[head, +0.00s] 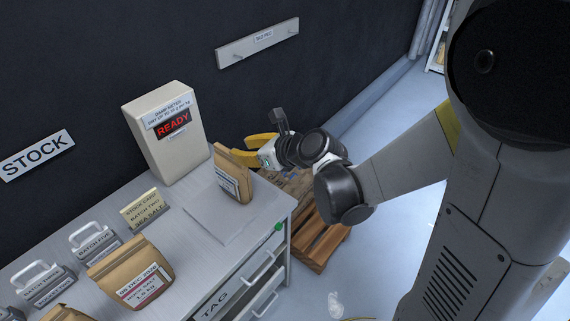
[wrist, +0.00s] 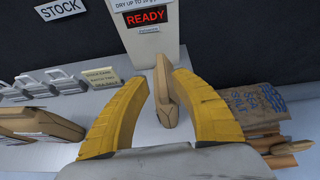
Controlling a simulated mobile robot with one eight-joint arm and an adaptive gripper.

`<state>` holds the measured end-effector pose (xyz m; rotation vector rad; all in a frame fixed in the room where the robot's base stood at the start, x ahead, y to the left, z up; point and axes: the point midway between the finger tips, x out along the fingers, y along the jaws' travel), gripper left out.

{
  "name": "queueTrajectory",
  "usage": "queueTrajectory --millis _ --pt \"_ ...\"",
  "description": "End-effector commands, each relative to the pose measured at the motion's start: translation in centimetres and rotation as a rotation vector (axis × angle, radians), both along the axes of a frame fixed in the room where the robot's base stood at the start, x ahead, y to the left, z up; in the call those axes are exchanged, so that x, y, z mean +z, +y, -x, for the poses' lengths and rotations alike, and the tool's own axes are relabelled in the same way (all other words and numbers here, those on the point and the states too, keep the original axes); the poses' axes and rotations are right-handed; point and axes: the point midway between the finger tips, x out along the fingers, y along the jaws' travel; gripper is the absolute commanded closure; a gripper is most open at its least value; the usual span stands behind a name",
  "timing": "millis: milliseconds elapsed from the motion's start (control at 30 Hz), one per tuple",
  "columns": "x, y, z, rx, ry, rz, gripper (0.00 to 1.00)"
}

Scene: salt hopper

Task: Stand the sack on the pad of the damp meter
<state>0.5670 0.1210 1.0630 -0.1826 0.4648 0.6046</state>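The damp meter (head: 165,137) is a cream box with a red READY display; it also shows in the wrist view (wrist: 148,52). Its pad (head: 205,222) is a flat pale plate in front of it on the cabinet top. A brown paper sack (head: 232,178) with a white label stands roughly upright at the pad's back right part; its underside contact is hard to see. My gripper (head: 254,150) has yellow fingers and is to the right of the sack's top. In the wrist view the sack (wrist: 167,105) shows between the spread fingers, with a gap at the left finger.
Another labelled sack (head: 133,275) stands at the front left, near a STOCK CARD sign (head: 145,210) and several handled batch weights (head: 92,240). A wooden pallet (head: 322,238) with sacks lies on the floor right of the cabinet. The pad's front part is bare.

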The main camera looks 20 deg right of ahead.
Motion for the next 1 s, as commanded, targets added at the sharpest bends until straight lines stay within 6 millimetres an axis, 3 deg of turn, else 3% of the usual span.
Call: queueTrajectory --millis 133,267,400,600,800,1000 --pt "1.1 -0.8 1.9 0.128 -0.095 0.251 0.71" --pt "2.6 -2.6 5.6 0.397 -0.251 0.704 0.71" --pt "3.7 -5.5 10.7 0.789 -0.41 1.226 0.71" --pt "4.3 -9.7 17.2 1.364 -0.554 1.763 0.71" --pt "4.4 -11.9 20.3 1.692 -0.606 1.971 0.71" --pt "4.4 -12.2 20.6 1.738 -0.613 1.995 0.71"
